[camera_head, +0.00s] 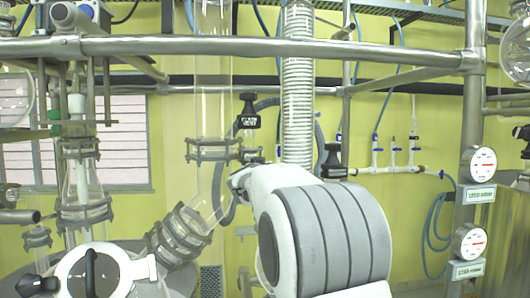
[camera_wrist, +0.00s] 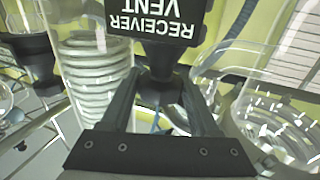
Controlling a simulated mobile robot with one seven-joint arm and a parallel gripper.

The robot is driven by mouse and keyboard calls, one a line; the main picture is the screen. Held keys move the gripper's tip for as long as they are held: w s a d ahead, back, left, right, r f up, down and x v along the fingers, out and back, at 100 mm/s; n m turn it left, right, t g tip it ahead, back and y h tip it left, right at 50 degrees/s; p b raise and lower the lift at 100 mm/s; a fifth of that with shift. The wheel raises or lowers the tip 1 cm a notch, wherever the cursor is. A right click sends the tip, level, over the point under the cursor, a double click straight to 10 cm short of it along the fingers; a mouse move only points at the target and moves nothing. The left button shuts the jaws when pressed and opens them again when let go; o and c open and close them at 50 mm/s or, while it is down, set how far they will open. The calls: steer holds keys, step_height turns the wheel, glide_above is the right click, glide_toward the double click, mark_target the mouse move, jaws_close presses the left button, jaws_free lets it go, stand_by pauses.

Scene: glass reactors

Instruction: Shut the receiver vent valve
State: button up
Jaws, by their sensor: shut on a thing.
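The receiver vent valve has a black handle (camera_wrist: 155,20) with white lettering, upside down at the top of the wrist view. My gripper (camera_wrist: 162,76) has its two dark fingers on either side of the handle's narrower lower part and is shut on it. The contact at the fingertips is partly hidden under the handle's wide label block. In the head view, a black valve handle (camera_head: 333,158) shows just above my white and grey arm, right of the ribbed hose.
Another black labelled handle (camera_head: 249,110) stands left of the ribbed hose (camera_head: 298,90). Glass tubing (camera_head: 213,90) and a clamped glass joint (camera_head: 180,235) lie left of my arm. A metal rail (camera_head: 250,47) crosses above. Gauges (camera_head: 478,163) hang on a post at right.

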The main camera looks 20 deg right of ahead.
steer(key=shift+r+m+g+h+p, duration=0.1)
steer(key=shift+m+g+h+p, duration=1.5)
steer(key=shift+p, duration=1.5)
steer(key=shift+m+g+h, duration=0.5)
steer(key=shift+g+h, duration=0.2)
steer(key=shift+h, duration=0.1)
steer(key=shift+m+g, duration=0.3)
steer(key=shift+g, duration=0.1)
steer(key=o, duration=1.1)
